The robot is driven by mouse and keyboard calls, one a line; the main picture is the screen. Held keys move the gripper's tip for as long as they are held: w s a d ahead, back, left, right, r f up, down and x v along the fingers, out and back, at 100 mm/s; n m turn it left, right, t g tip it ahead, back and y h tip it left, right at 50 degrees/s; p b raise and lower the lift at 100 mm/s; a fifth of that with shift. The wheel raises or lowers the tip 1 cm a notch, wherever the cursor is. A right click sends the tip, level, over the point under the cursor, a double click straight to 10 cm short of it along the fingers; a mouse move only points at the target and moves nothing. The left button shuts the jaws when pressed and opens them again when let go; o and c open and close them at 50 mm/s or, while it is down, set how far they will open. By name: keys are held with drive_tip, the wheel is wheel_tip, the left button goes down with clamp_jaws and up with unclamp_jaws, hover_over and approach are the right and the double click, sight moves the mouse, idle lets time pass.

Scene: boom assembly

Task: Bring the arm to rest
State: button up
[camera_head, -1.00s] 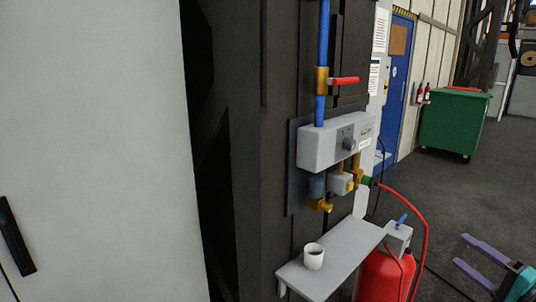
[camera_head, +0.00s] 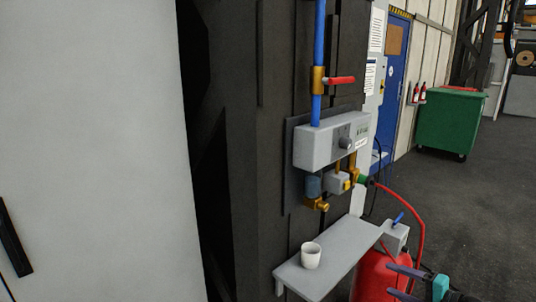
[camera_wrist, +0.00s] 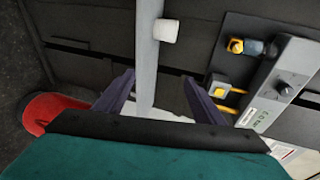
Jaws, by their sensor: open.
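My gripper (camera_head: 389,279) is at the lower right of the head view, in front of the red fire extinguisher (camera_head: 371,276). In the wrist view its two dark fingers (camera_wrist: 160,80) stand wide apart with nothing between them in its grasp. A narrow grey shelf (camera_head: 340,250) lies to its left in the head view; the shelf also shows beyond the fingers in the wrist view (camera_wrist: 147,70). A white cup (camera_head: 311,257) stands upright on the shelf, apart from the gripper. Most of my arm is out of view.
A grey control box (camera_head: 330,145) with blue pipe, brass fittings and a red-handled valve (camera_head: 341,80) is fixed to the dark column above the shelf. A red hose (camera_head: 418,215) curves down close to my gripper. Open floor (camera_head: 480,200) lies to the right, before a green bin (camera_head: 447,125).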

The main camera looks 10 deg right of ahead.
drive_tip(key=a+f+n+g+y, duration=0.2)
drive_tip(key=a+f+n+g, duration=0.6)
drive_tip(key=a+f, duration=1.85)
drive_tip(key=s+a+f+n+g+h, duration=0.2)
drive_tip(key=s+a+f+g+h, duration=0.2)
drive_tip(key=s+f, duration=0.5)
drive_tip(key=s+a+f+n+g+h, duration=0.3)
drive_tip(key=s+a+f+g, duration=0.3)
drive_tip(key=s+f, duration=0.3)
drive_tip(key=s+g, duration=0.1)
drive_tip(key=s, duration=0.3)
drive_tip(key=shift+f+n+h, duration=0.3)
drive_tip(key=shift+f+h, duration=0.05)
drive_tip(key=shift+h, duration=0.05)
drive_tip(key=shift+s+a, duration=0.1)
drive_tip(key=shift+s, duration=0.05)
